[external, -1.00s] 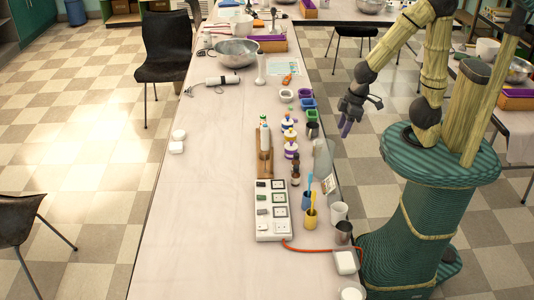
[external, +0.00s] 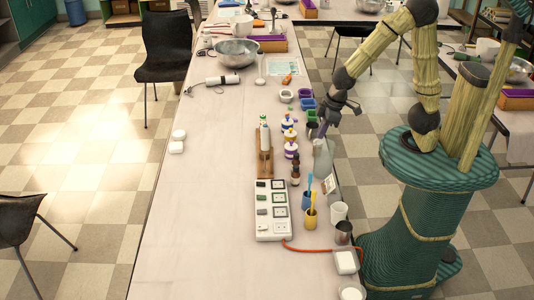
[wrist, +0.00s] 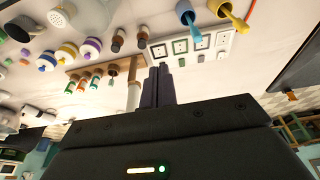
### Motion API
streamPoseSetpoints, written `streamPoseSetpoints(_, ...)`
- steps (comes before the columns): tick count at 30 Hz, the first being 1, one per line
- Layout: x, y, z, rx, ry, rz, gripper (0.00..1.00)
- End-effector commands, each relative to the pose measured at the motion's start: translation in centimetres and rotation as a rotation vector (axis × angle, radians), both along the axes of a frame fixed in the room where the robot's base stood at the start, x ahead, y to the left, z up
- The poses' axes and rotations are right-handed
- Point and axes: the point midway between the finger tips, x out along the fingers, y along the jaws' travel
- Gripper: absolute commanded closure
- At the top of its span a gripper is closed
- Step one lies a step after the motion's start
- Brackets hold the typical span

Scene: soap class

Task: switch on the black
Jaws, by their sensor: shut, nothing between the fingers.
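A white power strip (external: 271,236) lies on the table, with a column of rocker switches on its left and sockets on its right. The switch nearest the far end looks black (external: 261,184), beside a black-framed socket (external: 278,184); greenish ones sit below. How the black switch is set is too small to tell.
A wooden rack with bottles (external: 265,158), round pots (external: 291,150) and dark bottles (external: 295,172) stand just beyond the strip. A blue cup (external: 307,200) and a yellow cup (external: 311,217) stand right of it. The table left of the strip is clear.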

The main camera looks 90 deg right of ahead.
Motion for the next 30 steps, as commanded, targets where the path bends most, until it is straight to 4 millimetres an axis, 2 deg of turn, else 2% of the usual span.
streamPoseSetpoints(1,1.9,-0.2,-1.4,-0.001,-0.005,0.0,1.0)
streamPoseSetpoints(9,11.1,-1.1,-5.7,0.002,-0.044,0.0,1.0)
streamPoseSetpoints(12,14.1,-1.5,-7.4,0.005,-0.058,-0.001,1.0)
streamPoseSetpoints(15,16.3,-1.9,-8.5,0.007,-0.071,-0.005,1.0)
streamPoseSetpoints(20,17.7,-2.1,-9.1,0.011,-0.079,-0.006,1.0)
streamPoseSetpoints(30,17.7,-2.1,-9.1,0.011,-0.079,-0.006,1.0)
